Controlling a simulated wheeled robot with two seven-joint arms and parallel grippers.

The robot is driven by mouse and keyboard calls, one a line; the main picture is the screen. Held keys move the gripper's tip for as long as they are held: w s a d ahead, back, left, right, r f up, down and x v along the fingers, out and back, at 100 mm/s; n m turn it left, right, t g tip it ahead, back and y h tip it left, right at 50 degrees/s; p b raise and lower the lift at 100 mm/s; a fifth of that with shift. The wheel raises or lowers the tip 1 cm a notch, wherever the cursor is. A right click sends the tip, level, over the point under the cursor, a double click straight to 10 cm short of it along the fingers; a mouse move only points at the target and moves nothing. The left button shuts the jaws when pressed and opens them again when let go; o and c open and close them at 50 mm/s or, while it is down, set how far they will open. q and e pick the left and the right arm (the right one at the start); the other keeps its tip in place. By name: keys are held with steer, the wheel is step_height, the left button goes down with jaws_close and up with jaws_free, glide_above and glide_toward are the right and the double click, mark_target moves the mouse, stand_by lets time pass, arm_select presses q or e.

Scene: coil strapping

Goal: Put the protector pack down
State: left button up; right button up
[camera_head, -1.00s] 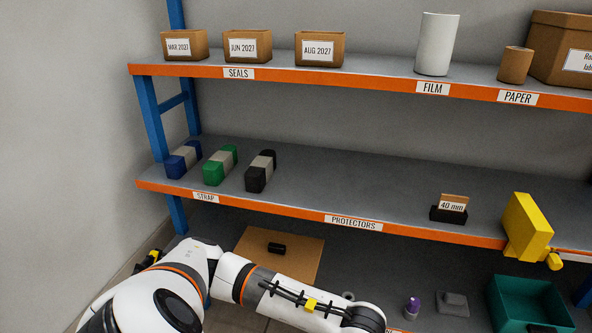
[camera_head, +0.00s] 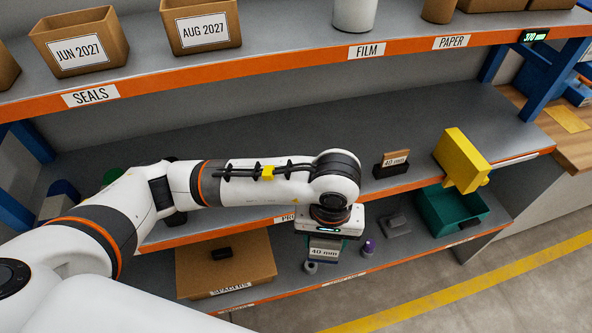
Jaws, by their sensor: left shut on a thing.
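The protector pack (camera_head: 324,253) is a small block with a white "40 mm" label on its face. My left gripper (camera_head: 326,239) is shut on it from above, its fingers mostly hidden by the gripper body. The pack hangs in front of the middle shelf's (camera_head: 432,169) orange edge, above the lower shelf in the picture; I cannot tell its exact height. The "PROTECTORS" label is mostly covered by my left arm. A black holder with a brown "40 mm" card (camera_head: 392,163) stands on the middle shelf, right of the gripper. My right gripper is not in view.
A yellow device (camera_head: 462,160) stands at the middle shelf's right. My left arm covers most of the strap blocks. Middle shelf space behind the arm looks clear.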

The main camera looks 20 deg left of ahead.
arm_select(q)
steer(key=w+a+p, duration=0.2)
steer(key=w+a, duration=0.1)
steer(key=w, duration=0.1)
steer(key=w+a+p, duration=0.1)
steer(key=w+a, duration=0.2)
steer(key=w, duration=0.2)
steer(key=w+a+p, duration=0.2)
steer(key=w+a, duration=0.1)
steer(key=w, duration=0.2)
steer(key=shift+w+a+r+p, duration=0.1)
steer(key=shift+a+r+p, duration=0.05)
steer(key=shift+a+p, duration=0.15)
steer(key=f, duration=0.1)
steer(key=f+p, duration=0.2)
steer(key=shift+w+a+f, duration=0.15)
steer(key=shift+w, duration=0.15)
steer(key=shift+f, duration=0.25)
steer(key=o, duration=0.7)
steer(key=shift+f, duration=0.1)
steer(key=shift+c, duration=0.2)
steer(key=o, duration=0.4)
steer(key=shift+o, duration=0.2)
